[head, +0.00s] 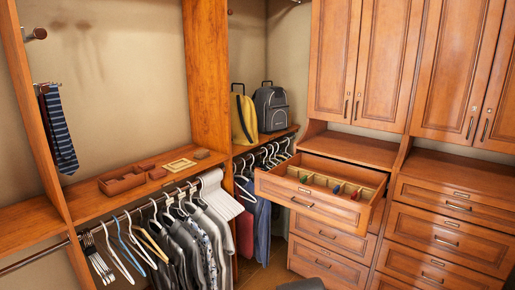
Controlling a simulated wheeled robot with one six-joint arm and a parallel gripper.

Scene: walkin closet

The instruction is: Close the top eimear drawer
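The top drawer (285,196) of the middle wooden cabinet is pulled far out. Its front panel has a dark handle and a small label plate. Inside it, light wooden dividers (345,188) separate small coloured items. The drawers below it (328,237) in the same cabinet look shut. My gripper cannot be made out in the head view, so its distance from the drawer does not show.
Hanging shirts (190,235) and a shelf with trays (120,180) stand left. Two backpacks (270,107) sit on a shelf behind. Another drawer column (445,230) is at right, shut. A dark shape (300,284) shows at the bottom edge. Little floor shows.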

